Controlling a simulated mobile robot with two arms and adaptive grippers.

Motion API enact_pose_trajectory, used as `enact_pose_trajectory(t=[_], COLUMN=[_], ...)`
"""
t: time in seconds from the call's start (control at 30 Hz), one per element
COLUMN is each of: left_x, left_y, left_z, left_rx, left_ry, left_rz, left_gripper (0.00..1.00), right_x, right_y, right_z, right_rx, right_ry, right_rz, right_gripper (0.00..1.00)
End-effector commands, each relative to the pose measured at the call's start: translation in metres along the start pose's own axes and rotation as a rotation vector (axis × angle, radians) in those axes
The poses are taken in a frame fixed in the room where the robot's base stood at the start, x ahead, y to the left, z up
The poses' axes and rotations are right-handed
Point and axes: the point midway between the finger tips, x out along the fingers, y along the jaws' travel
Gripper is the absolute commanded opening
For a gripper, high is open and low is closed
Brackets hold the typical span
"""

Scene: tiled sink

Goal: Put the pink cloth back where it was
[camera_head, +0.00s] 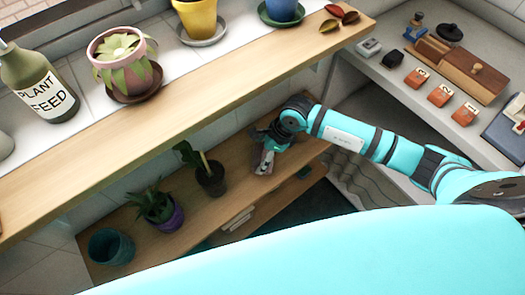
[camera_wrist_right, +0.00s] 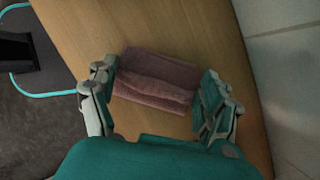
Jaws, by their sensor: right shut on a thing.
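The pink cloth (camera_wrist_right: 157,78) is a folded, dull pink bundle between the two fingers of my right gripper (camera_wrist_right: 158,98) in the right wrist view. The fingers grip it at its left and right sides. In the head view my right gripper (camera_head: 266,154) is low over the right part of the lower wooden shelf (camera_head: 220,215), and a bit of the cloth (camera_head: 264,168) shows below it. I cannot tell whether the cloth touches the shelf. My left gripper is not in view.
On the lower shelf stand a dark plant pot (camera_head: 211,180), a purple pot (camera_head: 165,214) and an empty teal pot (camera_head: 110,246). A side counter (camera_head: 435,120) with small boxes lies at right.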

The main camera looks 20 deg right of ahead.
Motion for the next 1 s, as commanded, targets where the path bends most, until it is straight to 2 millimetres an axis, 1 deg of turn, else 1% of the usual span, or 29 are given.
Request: enact_pose_trajectory(t=[0.2, 0.23, 0.33, 0.6, 0.67, 0.73, 0.87, 1.0], left_x=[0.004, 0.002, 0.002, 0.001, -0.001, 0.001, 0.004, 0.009], left_y=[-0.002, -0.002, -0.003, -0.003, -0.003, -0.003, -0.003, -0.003], left_z=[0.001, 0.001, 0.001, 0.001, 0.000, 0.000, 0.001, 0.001], left_rx=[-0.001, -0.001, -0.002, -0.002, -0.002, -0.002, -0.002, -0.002], left_ry=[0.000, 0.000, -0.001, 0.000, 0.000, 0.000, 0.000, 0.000], left_rz=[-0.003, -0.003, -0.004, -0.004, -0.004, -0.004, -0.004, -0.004], left_gripper=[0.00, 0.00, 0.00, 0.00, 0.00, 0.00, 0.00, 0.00], right_x=[0.003, 0.002, 0.001, 0.001, -0.002, -0.006, -0.027, -0.057], right_y=[0.000, 0.000, 0.000, 0.000, 0.000, -0.001, -0.001, -0.001], right_z=[-0.002, -0.001, -0.001, -0.001, 0.000, -0.001, -0.001, -0.001], right_rx=[0.000, 0.000, 0.000, 0.001, 0.001, 0.000, -0.002, -0.002], right_ry=[0.000, 0.000, 0.000, 0.000, 0.000, 0.000, 0.000, 0.000], right_rz=[0.000, -0.001, 0.000, 0.000, 0.000, -0.003, -0.005, -0.005], right_gripper=[0.42, 0.86, 0.99, 1.00, 1.00, 1.00, 1.00, 1.00])
